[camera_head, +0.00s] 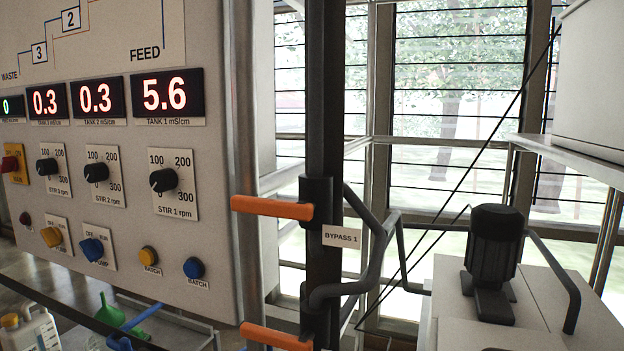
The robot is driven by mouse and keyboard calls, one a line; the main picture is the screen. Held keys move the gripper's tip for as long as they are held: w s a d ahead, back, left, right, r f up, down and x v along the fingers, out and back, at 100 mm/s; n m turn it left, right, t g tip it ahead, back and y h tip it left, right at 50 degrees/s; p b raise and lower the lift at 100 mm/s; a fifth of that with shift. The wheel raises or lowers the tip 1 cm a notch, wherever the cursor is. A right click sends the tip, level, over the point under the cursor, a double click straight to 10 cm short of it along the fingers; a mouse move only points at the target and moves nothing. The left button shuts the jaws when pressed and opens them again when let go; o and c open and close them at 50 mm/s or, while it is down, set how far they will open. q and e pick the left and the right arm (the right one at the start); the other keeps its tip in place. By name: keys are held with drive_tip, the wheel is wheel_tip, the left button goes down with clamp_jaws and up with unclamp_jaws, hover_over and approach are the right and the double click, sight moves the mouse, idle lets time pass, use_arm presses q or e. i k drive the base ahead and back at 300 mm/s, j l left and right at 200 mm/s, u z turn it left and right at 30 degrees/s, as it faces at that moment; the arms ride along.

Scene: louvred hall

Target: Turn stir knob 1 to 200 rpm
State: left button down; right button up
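Stir knob 1 (163,180) is a black round knob on the white plate marked "STIR 1 rpm" (174,212). The plate shows 100 at upper left, 200 at upper right and 300 at lower right. The knob's pale pointer line appears to face lower left, away from the 200 mark. Nothing touches the knob. Neither of my grippers shows in the head view.
The control panel (225,235) has two similar knobs (96,172) to the left and red displays (166,95) above. Orange handles (272,207) on a dark post (325,120) stand right of the panel.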

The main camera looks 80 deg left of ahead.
sight(161, 181)
drive_tip(key=u, duration=3.3)
